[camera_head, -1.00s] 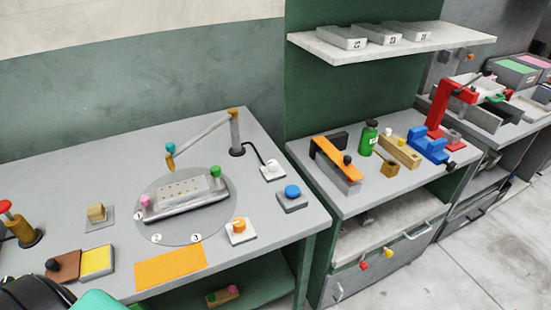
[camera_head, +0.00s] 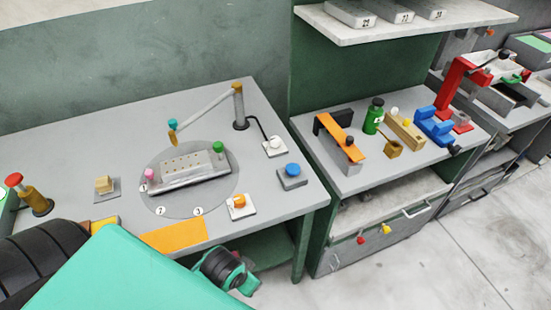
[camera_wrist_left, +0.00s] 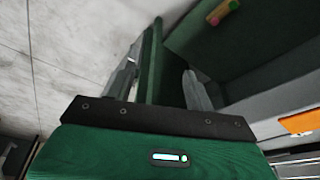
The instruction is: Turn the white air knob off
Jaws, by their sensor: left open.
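A small white knob on a square white plate (camera_head: 274,147) sits near the right back of the left bench, joined by a black cable to the post of a jointed arm. How the knob is turned is too small to tell. My left arm reaches in from the lower left of the head view, in front of the bench; its fingers are not clear there. In the left wrist view my left gripper (camera_wrist_left: 158,82) is open and empty, its two fingers apart over the bench's green side and the floor. It is away from the knob. My right gripper is not in view.
An orange knob on a white plate (camera_head: 240,204) and a blue button (camera_head: 292,174) stand near the white knob. A perforated block (camera_head: 186,167) lies on the round disc. A pink and green-ended block (camera_wrist_left: 222,12) lies on the lower shelf. The right bench holds clamps and a green bottle (camera_head: 374,115).

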